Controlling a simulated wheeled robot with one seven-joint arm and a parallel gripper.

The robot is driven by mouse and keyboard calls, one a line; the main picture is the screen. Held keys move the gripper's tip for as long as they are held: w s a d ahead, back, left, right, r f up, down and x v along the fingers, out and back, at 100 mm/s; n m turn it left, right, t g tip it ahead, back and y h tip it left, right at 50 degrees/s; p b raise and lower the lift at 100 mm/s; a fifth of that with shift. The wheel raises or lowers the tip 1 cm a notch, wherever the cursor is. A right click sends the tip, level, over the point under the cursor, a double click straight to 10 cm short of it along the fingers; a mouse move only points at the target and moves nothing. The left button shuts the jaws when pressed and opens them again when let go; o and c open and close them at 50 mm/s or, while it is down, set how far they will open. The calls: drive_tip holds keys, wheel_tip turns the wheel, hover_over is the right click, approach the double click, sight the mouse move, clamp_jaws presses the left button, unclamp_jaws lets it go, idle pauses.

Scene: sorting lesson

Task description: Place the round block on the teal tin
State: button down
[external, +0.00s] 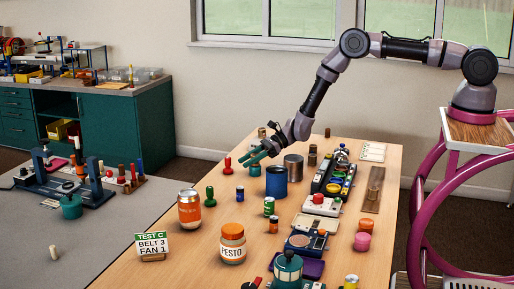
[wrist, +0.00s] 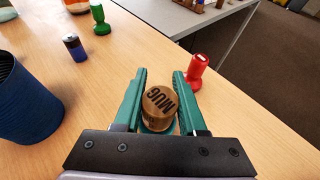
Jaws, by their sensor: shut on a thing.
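In the external view my gripper (external: 250,154) is low over the far part of the table, and the block cannot be made out clearly. A small teal tin (external: 255,170) shows just below the gripper. In the wrist view a teal edge (wrist: 155,129) shows under the block; I cannot tell whether block and tin touch.
A red knobbed piece (external: 227,164) stands to the left.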

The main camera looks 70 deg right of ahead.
drive_tip(key=shift+f, duration=0.15)
drive_tip(key=shift+c, duration=2.4)
unclamp_jaws()
